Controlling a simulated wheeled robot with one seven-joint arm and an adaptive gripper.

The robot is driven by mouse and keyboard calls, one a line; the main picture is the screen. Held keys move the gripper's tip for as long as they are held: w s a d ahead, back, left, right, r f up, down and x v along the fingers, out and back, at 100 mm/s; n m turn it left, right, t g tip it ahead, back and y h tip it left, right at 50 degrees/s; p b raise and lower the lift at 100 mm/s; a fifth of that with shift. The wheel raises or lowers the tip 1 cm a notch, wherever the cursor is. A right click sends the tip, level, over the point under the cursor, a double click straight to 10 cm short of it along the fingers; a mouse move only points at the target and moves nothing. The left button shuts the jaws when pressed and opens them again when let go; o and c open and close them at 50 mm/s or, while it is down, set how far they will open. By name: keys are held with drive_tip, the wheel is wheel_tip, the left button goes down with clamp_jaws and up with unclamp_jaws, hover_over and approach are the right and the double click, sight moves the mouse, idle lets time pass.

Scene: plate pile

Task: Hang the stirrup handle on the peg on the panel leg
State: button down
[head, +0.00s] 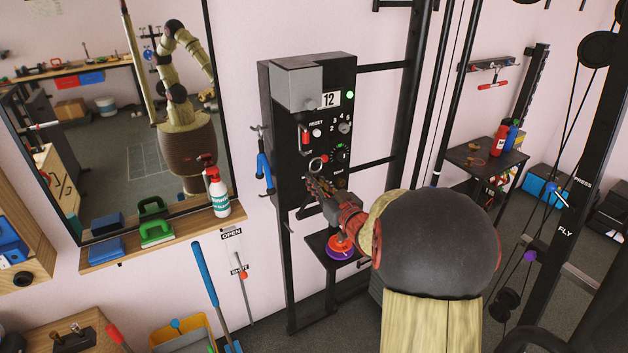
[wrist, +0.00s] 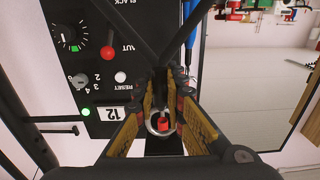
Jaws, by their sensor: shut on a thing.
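My gripper (head: 313,184) is in front of the lower part of the black control panel (head: 340,125). In the wrist view its fingers (wrist: 165,80) are shut on the stirrup handle (wrist: 150,124). The handle's metal ring shows between the fingers with something red inside it, and two dark bars spread from the fingertips toward the top of the picture. In the head view the gripper hides most of the handle. The panel's left leg (head: 290,265) runs down to the floor.
A blue-handled item (head: 264,172) hangs at the panel's left side. A small shelf with a purple and red disc (head: 341,248) is below the gripper. A spray bottle (head: 218,195) stands on the wooden ledge under the mirror. A blue pole (head: 206,275) stands at the front left.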

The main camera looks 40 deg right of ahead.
drive_tip(key=shift+s+a+f+b, duration=0.15)
drive_tip(key=shift+s+f, duration=0.1)
drive_tip(key=shift+s, duration=0.4)
drive_tip(key=shift+s+a+f+b, duration=0.1)
drive_tip(key=shift+s+a+f, duration=0.15)
drive_tip(key=shift+s, duration=0.45)
drive_tip(key=shift+s+a+f+b, duration=0.1)
drive_tip(key=shift+s+f, duration=0.15)
drive_tip(key=shift+s, duration=0.4)
